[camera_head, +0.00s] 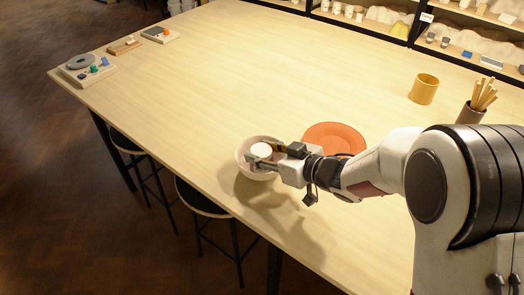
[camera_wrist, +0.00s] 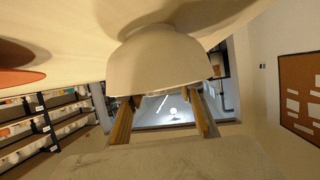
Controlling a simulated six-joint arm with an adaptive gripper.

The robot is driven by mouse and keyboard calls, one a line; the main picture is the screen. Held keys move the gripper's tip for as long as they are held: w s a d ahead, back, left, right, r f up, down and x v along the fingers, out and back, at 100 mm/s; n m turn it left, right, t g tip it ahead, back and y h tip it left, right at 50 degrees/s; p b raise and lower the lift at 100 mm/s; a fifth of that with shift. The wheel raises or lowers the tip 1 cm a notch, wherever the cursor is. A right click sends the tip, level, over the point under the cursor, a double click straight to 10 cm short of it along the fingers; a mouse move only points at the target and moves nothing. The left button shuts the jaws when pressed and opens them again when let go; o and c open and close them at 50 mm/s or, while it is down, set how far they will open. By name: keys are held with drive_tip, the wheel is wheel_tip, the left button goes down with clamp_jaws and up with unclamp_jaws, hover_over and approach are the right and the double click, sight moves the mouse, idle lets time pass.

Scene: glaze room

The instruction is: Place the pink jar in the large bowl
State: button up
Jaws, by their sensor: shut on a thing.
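The large bowl (camera_head: 243,165), pale and slightly pinkish, stands upright on the table. My gripper (camera_head: 265,155) reaches over its right rim, with the fingers around a small pale round-topped thing (camera_head: 261,149), which looks to be the pink jar, though it shows nearly white. The jar is inside the bowl's outline; whether it touches the bowl's bottom cannot be seen. In the wrist view the bowl (camera_wrist: 160,60) appears upside down, and its wall hides my fingertips and the jar.
An orange plate (camera_head: 335,132) lies just right of the bowl. A mustard cup (camera_head: 424,89) and a dark holder with sticks (camera_head: 470,114) stand farther right. Small boards with coloured pieces (camera_head: 84,70) sit at the far left. The table's middle is clear; its front edge is close to the bowl.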

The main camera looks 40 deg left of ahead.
drive_tip(key=o, duration=1.3)
drive_tip(key=shift+r, duration=0.2)
drive_tip(key=v, duration=1.2)
drive_tip(key=shift+f, duration=0.1)
